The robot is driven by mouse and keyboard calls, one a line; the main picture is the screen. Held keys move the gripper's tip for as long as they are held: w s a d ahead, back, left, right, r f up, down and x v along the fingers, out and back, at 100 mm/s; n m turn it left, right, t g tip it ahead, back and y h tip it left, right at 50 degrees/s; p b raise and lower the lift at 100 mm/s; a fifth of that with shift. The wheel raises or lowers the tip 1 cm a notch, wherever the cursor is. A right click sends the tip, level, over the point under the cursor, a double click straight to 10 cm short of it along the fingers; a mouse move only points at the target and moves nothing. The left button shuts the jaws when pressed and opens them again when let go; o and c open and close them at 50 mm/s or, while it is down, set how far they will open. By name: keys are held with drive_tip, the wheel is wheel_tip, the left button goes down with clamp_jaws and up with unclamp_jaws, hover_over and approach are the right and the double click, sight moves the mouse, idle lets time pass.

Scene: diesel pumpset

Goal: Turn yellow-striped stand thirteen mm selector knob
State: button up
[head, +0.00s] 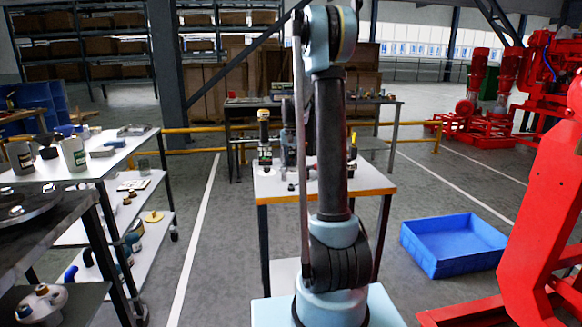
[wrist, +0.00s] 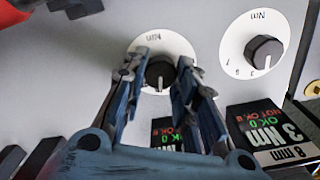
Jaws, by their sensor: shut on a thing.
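In the wrist view a dark round selector knob (wrist: 159,74) sits on a white dial (wrist: 160,42) on a grey panel. My gripper (wrist: 161,80) is shut on this knob, one blue finger on each side. The dark label plate (wrist: 164,137) below the knob is mostly hidden by my fingers, so I cannot read its size. In the head view the worktable (head: 268,185) stands behind my arm, with small stands on it; I cannot tell which one is yellow-striped, and my gripper cannot be made out there.
A second dark knob (wrist: 263,51) on a white dial is to the right, above a plate (wrist: 283,140) reading 3 Nm, 8 mm. A blue crate (head: 453,246) lies on the floor right of the worktable. A laden shelf trolley (head: 95,168) stands at left.

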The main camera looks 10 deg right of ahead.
drive_tip(key=shift+m, duration=0.4)
drive_tip(key=shift+a, duration=0.1)
drive_tip(key=o, duration=1)
drive_tip(key=shift+o, duration=0.2)
drive_tip(key=shift+r, duration=0.1)
wheel_tip(320, 180, up, 12)
drive_tip(key=shift+w, duration=0.1)
